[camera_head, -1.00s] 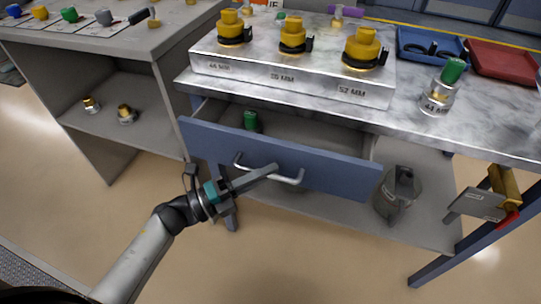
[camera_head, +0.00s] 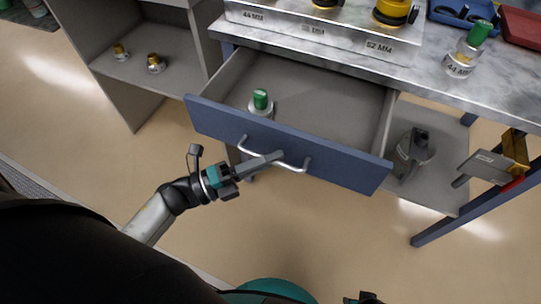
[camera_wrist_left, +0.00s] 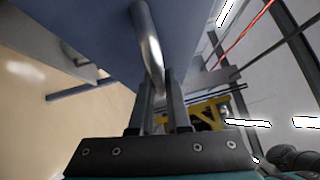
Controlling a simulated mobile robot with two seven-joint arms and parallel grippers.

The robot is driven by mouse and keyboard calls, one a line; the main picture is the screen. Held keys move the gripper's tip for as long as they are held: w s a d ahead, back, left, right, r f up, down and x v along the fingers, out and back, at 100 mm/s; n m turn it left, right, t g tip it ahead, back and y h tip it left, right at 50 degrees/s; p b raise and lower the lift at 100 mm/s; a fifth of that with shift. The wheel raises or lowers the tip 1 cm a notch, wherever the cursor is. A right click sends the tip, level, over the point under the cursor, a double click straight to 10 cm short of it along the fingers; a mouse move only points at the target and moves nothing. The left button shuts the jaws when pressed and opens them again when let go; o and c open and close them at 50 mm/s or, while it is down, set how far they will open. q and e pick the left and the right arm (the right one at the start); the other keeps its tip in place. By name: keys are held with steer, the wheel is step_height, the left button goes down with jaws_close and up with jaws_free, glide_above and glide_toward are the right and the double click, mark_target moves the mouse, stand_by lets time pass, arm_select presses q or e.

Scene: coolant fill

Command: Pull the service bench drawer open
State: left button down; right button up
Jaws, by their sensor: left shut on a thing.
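The service bench drawer (camera_head: 285,146) has a blue front and is pulled well out, with its grey inside showing. A curved metal handle (camera_head: 291,167) is fixed across its front. My left gripper (camera_head: 276,156) is shut on the handle, near its middle. In the left wrist view the handle (camera_wrist_left: 149,45) runs between the two fingers (camera_wrist_left: 160,95). A green-topped metal fitting (camera_head: 261,103) stands inside the drawer at the left. My right gripper cannot be made out; only a dark piece shows at the bottom edge of the head view.
The marble bench top (camera_head: 440,85) above holds a labelled metal block (camera_head: 300,35), a green-topped fitting (camera_head: 467,52) and trays. A grey can (camera_head: 413,152) stands on the lower shelf at right. Brass fittings (camera_head: 155,63) sit on the left shelf. Floor before the drawer is clear.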

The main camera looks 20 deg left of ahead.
arm_select(q)
steer(key=c, duration=0.9)
jaws_free()
steer(key=v, duration=1.5)
steer(key=shift+s+a+p, duration=0.1)
steer(key=shift+p, duration=0.25)
arm_select(e)
steer(key=shift+s+d+f, duration=0.3)
steer(key=shift+d+f, duration=0.15)
steer(key=shift+f, duration=0.1)
steer(key=shift+s, duration=0.15)
